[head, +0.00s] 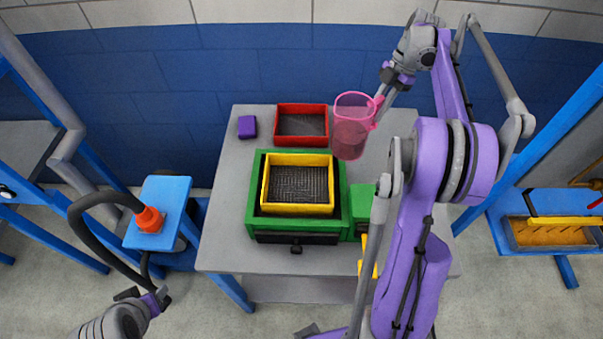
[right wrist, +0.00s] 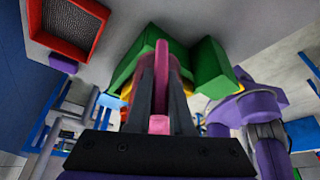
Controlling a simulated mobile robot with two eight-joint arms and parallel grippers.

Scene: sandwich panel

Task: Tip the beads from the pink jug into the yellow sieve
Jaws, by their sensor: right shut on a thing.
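The translucent pink jug (head: 351,135) is held up in the air behind and to the right of the yellow sieve. It looks close to upright, with its lower part a darker pink; I cannot make out single beads. My right gripper (head: 384,92) is shut on its handle, which shows as a pink strip between the fingers in the right wrist view (right wrist: 161,65). The yellow sieve (head: 297,209) is a square frame with dark mesh, seated in a green frame (head: 252,205) on the table. My left gripper (head: 144,295) is at the lower left, empty, its fingers apart.
A red sieve (head: 302,107) lies behind the yellow one, with a purple block (head: 247,127) to its left. The grey table (head: 225,235) has free room around its edges. A blue stand (head: 155,215) with an orange fitting and black hose stands left.

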